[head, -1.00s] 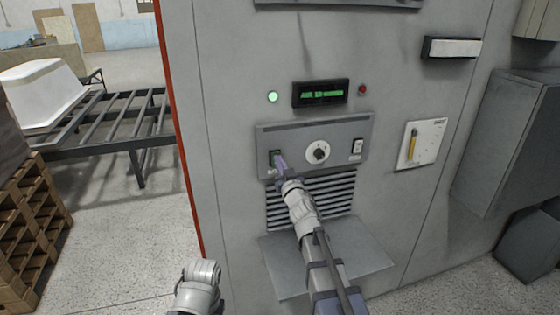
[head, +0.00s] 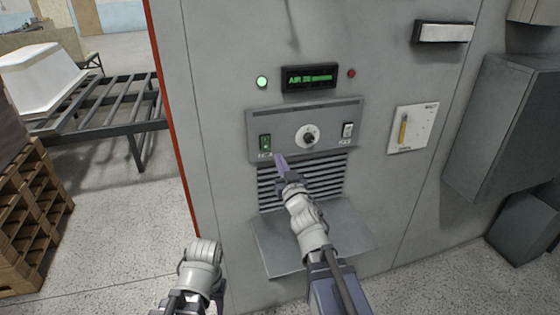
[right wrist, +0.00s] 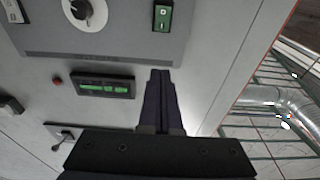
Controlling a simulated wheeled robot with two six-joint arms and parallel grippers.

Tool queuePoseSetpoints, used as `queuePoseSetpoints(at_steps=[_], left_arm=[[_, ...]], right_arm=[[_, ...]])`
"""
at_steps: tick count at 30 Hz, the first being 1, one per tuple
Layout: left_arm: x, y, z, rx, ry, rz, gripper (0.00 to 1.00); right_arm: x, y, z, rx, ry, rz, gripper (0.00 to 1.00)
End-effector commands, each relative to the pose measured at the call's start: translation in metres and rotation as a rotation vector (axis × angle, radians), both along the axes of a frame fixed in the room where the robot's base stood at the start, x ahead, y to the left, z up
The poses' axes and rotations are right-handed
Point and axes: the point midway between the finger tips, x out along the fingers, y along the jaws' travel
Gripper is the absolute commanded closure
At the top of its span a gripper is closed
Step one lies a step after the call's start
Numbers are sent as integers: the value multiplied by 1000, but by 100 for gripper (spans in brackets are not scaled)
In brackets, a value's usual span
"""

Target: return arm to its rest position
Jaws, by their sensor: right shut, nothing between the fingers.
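My right gripper (head: 281,160) is shut and empty in front of the control panel (head: 350,112) on the grey cabinet. Its tip stands just below and right of the green rocker switch (head: 265,143), apart from it. In the right wrist view the shut fingers (right wrist: 161,75) point at the panel's edge, with the green switch (right wrist: 162,15) beyond the tips. The round knob (head: 307,137) is in the panel's middle and a white switch (head: 347,130) at its right. Part of my left arm shows at the bottom, its gripper out of view.
A small shelf (head: 262,246) juts out below the vent slats (head: 330,182). A green lamp (head: 262,81) and green-lit display (head: 309,78) sit above the panel. Grey boxes (head: 500,130) stand at right. Wooden pallets (head: 35,215) and a roller conveyor (head: 100,115) with a white tub shell (head: 40,80) are left.

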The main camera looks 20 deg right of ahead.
Motion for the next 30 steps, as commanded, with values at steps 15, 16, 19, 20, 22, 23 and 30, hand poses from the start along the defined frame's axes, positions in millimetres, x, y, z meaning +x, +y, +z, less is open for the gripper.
queuePoseSetpoints(at_steps=[15, 16, 19, 20, 22, 23, 30], left_arm=[[0, 0, 0, 0, 0, 0, 50], [0, 0, 0, 0, 0, 0, 50], [0, 0, 0, 0, 0, 0, 50], [0, 0, 0, 0, 0, 0, 50], [0, 0, 0, 0, 0, 0, 50], [0, 0, 0, 0, 0, 0, 50], [0, 0, 0, 0, 0, 0, 50]], right_arm=[[-23, 28, -119, -44, 558, -157, 100], [-30, 34, -132, -55, 625, -160, 100], [-62, 54, -173, -102, 853, -152, 100], [-74, 61, -184, -119, 924, -144, 100], [-104, 77, -207, -161, 1084, -114, 100], [-117, 84, -216, -181, 1151, -98, 100], [-215, 123, -247, -328, 1570, 56, 100]])
